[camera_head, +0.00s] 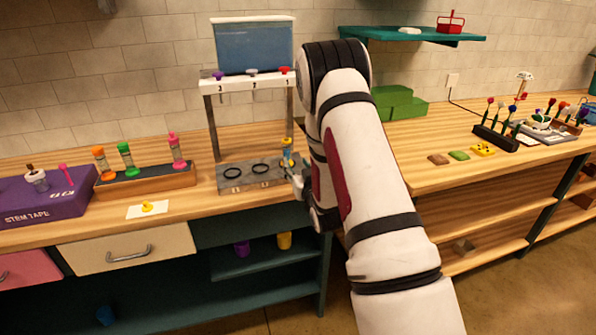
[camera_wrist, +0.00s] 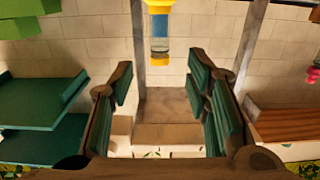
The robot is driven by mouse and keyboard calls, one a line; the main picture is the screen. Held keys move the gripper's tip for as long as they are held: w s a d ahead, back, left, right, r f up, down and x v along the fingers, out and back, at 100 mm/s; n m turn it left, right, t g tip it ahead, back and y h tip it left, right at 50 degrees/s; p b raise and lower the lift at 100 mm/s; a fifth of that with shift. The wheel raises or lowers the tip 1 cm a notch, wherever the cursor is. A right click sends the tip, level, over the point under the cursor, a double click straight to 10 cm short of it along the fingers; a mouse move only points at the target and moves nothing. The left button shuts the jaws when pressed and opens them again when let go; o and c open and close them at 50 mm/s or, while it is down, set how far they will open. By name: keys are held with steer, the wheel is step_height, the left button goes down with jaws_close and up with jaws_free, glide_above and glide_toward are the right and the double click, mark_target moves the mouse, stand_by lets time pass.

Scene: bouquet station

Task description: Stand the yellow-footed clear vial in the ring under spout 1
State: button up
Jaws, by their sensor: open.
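The clear vial (camera_head: 287,152) with yellow at its foot stands upright at the right end of the dispenser's grey base, below the red spout 1 (camera_head: 284,70). In the wrist view, which looks upside down, the vial (camera_wrist: 159,26) is clear with blue inside and yellow parts. My gripper (camera_head: 296,178) is beside the vial, partly hidden by my arm. In the wrist view my gripper (camera_wrist: 160,85) has its fingers wide apart with nothing between the pads; the vial is just beyond the tips. The ring under spout 1 is hidden, so I cannot tell how the vial sits in it.
Two empty black rings (camera_head: 232,170) show on the base. A rack (camera_head: 150,183) with several coloured vials stands to the left, by a purple box (camera_head: 45,200). A yellow thing lies on a white card (camera_head: 148,209).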

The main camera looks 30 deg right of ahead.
steer(key=s+a+r+n+g+y, duration=0.1)
steer(key=s+a+r+g, duration=0.25)
steer(key=a+r, duration=0.35)
steer(key=s+a+r+g+y, duration=0.2)
steer(key=s+a+r, duration=0.3)
steer(key=r, duration=0.4)
steer(key=s+a+r+n+g+y, duration=0.1)
steer(key=s+a+g, duration=0.2)
steer(key=s, duration=1.2)
steer(key=s+a+r+n+g+y, duration=0.1)
steer(key=s+a+g, duration=0.3)
steer(key=s+a, duration=0.5)
steer(key=s+r, duration=0.1)
steer(key=s, duration=0.4)
steer(key=shift+s+r, duration=0.15)
steer(key=shift+s, duration=0.25)
